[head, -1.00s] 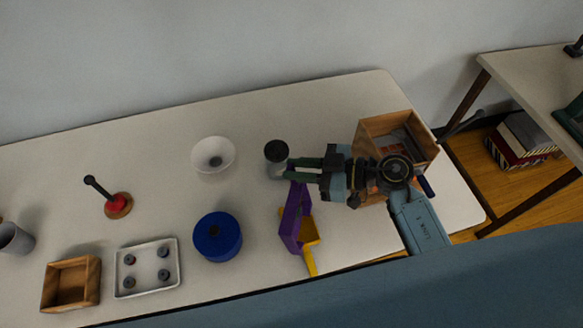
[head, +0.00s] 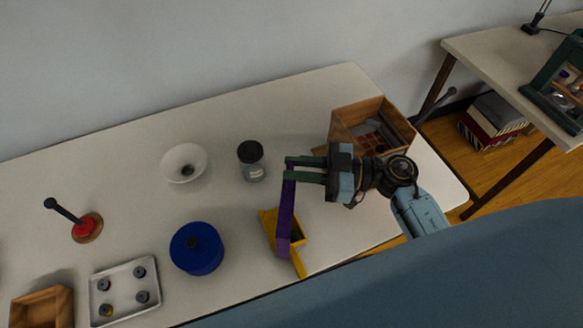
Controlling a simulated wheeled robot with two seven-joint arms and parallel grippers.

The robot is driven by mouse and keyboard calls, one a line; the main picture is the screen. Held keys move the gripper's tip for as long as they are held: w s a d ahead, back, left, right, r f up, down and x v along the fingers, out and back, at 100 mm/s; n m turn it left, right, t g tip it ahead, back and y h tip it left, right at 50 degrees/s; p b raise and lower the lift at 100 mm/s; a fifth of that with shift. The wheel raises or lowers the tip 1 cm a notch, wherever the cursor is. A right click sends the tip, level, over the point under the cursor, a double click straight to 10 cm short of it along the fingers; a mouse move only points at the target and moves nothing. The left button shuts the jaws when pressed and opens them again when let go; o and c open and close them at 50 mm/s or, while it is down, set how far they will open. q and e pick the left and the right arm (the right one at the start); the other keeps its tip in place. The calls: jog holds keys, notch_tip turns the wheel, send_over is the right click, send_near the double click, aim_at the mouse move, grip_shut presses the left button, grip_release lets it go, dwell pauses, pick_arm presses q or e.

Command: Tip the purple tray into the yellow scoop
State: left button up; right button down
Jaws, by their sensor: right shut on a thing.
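The purple tray (head: 286,215) is held on edge, steeply tilted, above the yellow scoop. My right gripper (head: 290,169) is shut on the tray's upper end. The yellow scoop (head: 268,229) lies on the table under the tray, with its handle pointing toward the table's front edge. The tray hides part of the scoop. Something small and green shows inside the scoop beside the tray. My left gripper is not in view.
A dark-lidded jar (head: 251,163) stands just left of my right gripper. A blue round container (head: 196,248) and a white bowl (head: 184,163) stand further left. A wooden box (head: 347,118) stands behind my right arm. A metal tray (head: 121,271) holds several small round pieces.

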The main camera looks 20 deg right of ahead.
jog(key=shift+s+d+f+t+y+b, duration=0.15)
jog(key=shift+s+d+t+y+b, duration=0.15)
jog(key=shift+d+b, duration=0.45)
jog(key=shift+s+d+f+t+y+b, duration=0.2)
jog(key=shift+s+d+y+b, duration=0.15)
jog(key=shift+d+b, duration=0.3)
jog(key=shift+d+r, duration=0.1)
dwell(0.7)
notch_tip(320, 180, up, 12)
jog(key=g+h+p, duration=0.9)
jog(key=h+p, duration=0.9)
jog(key=p, duration=0.1)
jog(key=shift+p, duration=0.35)
dwell(0.5)
